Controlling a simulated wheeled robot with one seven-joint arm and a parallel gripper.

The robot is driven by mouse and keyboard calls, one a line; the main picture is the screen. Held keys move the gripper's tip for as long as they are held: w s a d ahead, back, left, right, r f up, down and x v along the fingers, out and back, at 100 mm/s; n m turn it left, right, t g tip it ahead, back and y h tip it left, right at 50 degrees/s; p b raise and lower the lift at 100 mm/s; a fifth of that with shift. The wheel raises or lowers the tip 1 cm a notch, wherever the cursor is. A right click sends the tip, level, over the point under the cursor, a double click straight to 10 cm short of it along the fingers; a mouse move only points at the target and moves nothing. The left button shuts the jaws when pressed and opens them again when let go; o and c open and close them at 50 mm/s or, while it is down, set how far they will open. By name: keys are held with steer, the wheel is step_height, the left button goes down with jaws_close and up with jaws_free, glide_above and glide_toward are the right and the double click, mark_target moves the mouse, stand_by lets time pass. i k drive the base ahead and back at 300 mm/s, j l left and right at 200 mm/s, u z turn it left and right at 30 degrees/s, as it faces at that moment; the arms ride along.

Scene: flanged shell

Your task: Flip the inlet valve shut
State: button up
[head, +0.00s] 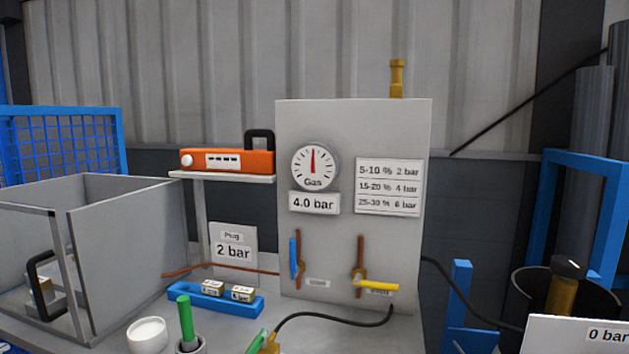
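A grey panel (347,118) stands upright at the middle in the head view, with two valves on copper pipes. The left valve has a blue lever (294,258) standing upright, in line with its pipe. The right valve has a yellow lever (378,286) lying level, across its pipe. My gripper is not in view.
A grey open-topped box (130,255) stands left. In front of the panel are a blue tray (190,296) with small labelled blocks, a white cup (147,336), a green rod (186,318) and a black hose (335,318). A "0 bar" sign (590,338) is lower right.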

mark_target(295, 269)
steer(key=i+j, duration=0.2)
steer(key=j, duration=0.15)
steer(key=i+j, duration=0.2)
steer(key=j, duration=0.2)
steer(key=i+j, duration=0.2)
steer(key=j, duration=0.15)
steer(key=i+j, duration=0.2)
steer(key=j, duration=0.2)
steer(key=i+j, duration=0.2)
steer(key=j, duration=0.15)
steer(key=i+j, duration=0.2)
steer(key=j, duration=0.2)
steer(key=i+j, duration=0.2)
steer(key=j, duration=0.15)
steer(key=k+u, duration=0.25)
steer(key=l+u, duration=0.1)
steer(key=u, duration=0.15)
steer(key=i+z, duration=0.2)
steer(key=z, duration=0.25)
